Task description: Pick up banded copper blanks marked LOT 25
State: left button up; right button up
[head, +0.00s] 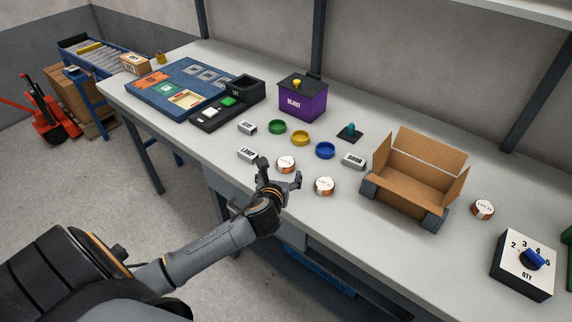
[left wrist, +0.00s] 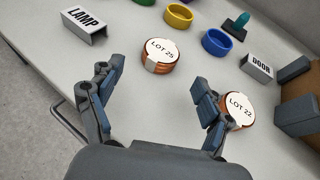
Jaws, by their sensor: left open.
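A copper blank marked LOT 25 (left wrist: 160,57), a short round coil with a white top label, lies flat on the table. It also shows in the head view (head: 286,165). A second blank, marked LOT 22 (left wrist: 238,108), lies to its right, also in the head view (head: 325,187). A third blank (head: 483,210) lies right of the cardboard box; its label is too small to read surely. My left gripper (head: 280,171) is open and empty at the table's front edge. In the left wrist view its fingers (left wrist: 152,80) spread on the near side of LOT 25, LOT 22 just outside the right finger. My right gripper is not in view.
An open cardboard box (head: 407,196) stands right. LAMP (head: 247,156) and DOOR (head: 354,161) blocks flank the blanks. Green, yellow and blue rings (head: 325,150) lie behind. A purple REJECT bin (head: 303,100) stands further back. A QTY dial box (head: 524,265) sits at front right.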

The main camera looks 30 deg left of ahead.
aim_at(284, 166)
pick_arm(q)
jog(key=x, duration=0.6)
jog(key=shift+w+f, duration=0.1)
jog(key=shift+w, duration=0.1)
jog(key=c, duration=1.4)
